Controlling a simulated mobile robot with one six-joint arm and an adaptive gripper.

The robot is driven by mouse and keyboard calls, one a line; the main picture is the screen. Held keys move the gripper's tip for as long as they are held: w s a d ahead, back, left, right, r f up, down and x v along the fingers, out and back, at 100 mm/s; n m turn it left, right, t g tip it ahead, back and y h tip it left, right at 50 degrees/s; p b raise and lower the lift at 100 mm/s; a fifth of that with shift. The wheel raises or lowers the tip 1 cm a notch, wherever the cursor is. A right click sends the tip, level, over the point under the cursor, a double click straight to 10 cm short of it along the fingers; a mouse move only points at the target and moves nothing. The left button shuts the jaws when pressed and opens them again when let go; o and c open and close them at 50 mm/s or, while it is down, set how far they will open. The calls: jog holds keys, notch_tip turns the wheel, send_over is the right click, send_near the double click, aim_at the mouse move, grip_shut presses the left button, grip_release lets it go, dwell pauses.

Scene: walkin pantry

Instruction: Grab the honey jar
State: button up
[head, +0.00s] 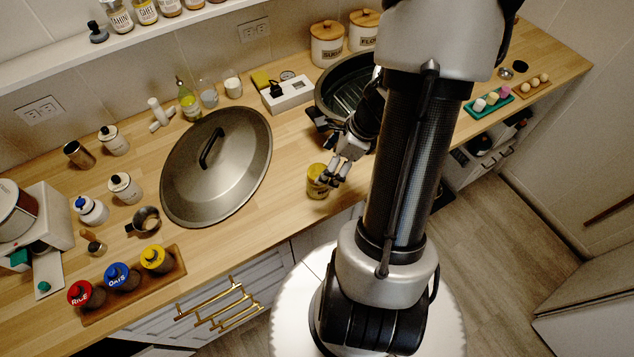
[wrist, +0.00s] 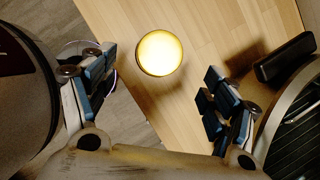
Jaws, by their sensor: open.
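The honey jar (head: 317,181) is a small jar with a yellow lid, standing upright near the front edge of the wooden counter. In the wrist view its round yellow lid (wrist: 159,53) shows from above, near the top middle. My gripper (head: 335,172) is beside the jar in the head view, just to its right. In the wrist view my gripper (wrist: 160,95) is open, with its fingers wide apart and nothing between the tips; the jar lies beyond them, between their lines. I cannot tell if a finger touches the jar. My fingers partly cover its right side in the head view.
A large metal lid (head: 225,180) lies left of the jar. A dark roasting pan (head: 340,90) stands behind my gripper; its handle (wrist: 285,57) is near the right finger. A tray of rice and oats jars (head: 170,280) is at the front left. The wooden counter (head: 240,245) left of the jar is clear.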

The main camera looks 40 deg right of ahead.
jog(key=b+x, duration=0.1)
jog(key=x, duration=0.3)
jog(key=b+x, duration=0.3)
jog(key=x, duration=0.2)
jog(key=shift+s+f, duration=0.1)
jog(key=shift+s, duration=0.05)
jog(key=c, duration=1.5)
jog(key=shift+c, duration=0.2)
jog(key=shift+r, duration=0.2)
